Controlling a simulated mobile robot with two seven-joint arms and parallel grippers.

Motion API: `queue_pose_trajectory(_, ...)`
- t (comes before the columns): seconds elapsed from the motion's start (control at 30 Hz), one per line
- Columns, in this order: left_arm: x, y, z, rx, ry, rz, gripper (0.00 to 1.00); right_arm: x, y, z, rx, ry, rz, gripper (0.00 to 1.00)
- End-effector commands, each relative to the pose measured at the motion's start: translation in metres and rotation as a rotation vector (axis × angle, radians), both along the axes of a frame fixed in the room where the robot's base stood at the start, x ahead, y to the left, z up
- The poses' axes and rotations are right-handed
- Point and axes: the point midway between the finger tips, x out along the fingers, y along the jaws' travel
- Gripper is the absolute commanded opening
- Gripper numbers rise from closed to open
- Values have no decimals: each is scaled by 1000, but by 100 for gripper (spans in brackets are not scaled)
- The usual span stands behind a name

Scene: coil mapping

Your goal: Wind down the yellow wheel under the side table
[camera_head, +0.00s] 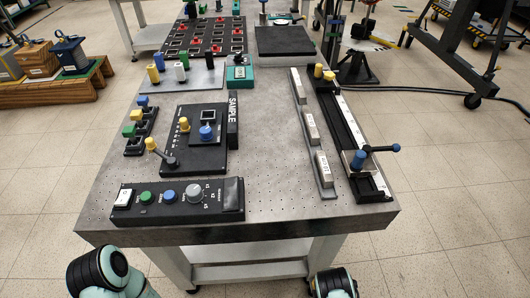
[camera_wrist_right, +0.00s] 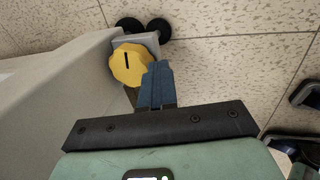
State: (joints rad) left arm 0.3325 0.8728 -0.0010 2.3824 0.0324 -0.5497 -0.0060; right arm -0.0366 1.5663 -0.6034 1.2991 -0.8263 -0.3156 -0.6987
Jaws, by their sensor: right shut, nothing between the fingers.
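The yellow wheel (camera_wrist_right: 128,66) is a scalloped knob with a short black mark on its face, seen in the upper middle of the right wrist view. It sits at the end of a pale grey table frame (camera_wrist_right: 60,85). My right gripper (camera_wrist_right: 160,68) has its blue fingers shut and empty. The fingertips lie at the wheel's right edge and overlap it in the picture; I cannot tell whether they touch. In the head view the wheel and both grippers are out of sight; only parts of my arms show at the bottom edge.
Black casters (camera_wrist_right: 142,26) are just beyond the wheel. Speckled floor tiles (camera_wrist_right: 235,60) are open to the right, with dark objects (camera_wrist_right: 295,145) at the lower right. In the head view, a grey worktable (camera_head: 265,150) with control panels (camera_head: 180,199) stands ahead.

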Motion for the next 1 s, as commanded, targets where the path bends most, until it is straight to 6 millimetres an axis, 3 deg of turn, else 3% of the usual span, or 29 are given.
queue_pose_trajectory(1.0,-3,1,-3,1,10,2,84,4,16,1,1,-5,0,0)
